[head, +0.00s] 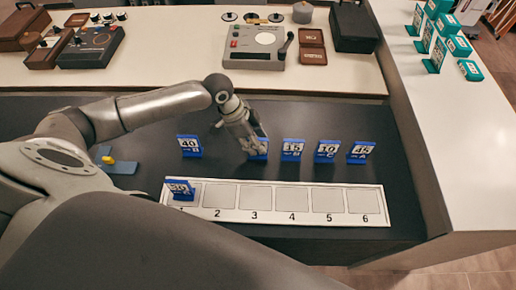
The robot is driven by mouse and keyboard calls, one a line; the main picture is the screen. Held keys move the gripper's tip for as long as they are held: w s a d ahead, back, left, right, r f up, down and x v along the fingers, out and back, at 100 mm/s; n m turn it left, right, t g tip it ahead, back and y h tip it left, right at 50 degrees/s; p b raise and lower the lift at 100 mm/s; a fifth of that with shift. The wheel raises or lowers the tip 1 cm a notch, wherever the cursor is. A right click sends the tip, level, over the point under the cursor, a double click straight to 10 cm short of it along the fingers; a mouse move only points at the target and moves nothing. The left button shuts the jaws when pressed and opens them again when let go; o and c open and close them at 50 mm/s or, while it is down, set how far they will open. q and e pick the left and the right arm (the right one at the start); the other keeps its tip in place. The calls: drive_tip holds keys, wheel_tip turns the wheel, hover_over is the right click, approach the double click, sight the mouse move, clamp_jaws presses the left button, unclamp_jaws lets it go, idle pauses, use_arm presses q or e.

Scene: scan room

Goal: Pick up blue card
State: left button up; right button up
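Another blue card (180,190) stands tilted on slot 1 of the white numbered strip (275,218). The other slots are empty. My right gripper is out of view.
A blue piece with a yellow part (110,160) lies left of the cards, near my arm. A grey device with a lever (258,45) and brown boxes stand on the raised white shelf behind. Green cards (435,55) stand on the right counter. Dark tabletop is bare between cards and strip.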

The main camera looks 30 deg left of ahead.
use_arm(q)
drive_tip(key=shift+x, duration=0.8)
clamp_jaws()
drive_tip(key=shift+r, duration=0.1)
drive_tip(key=shift+r, duration=0.1)
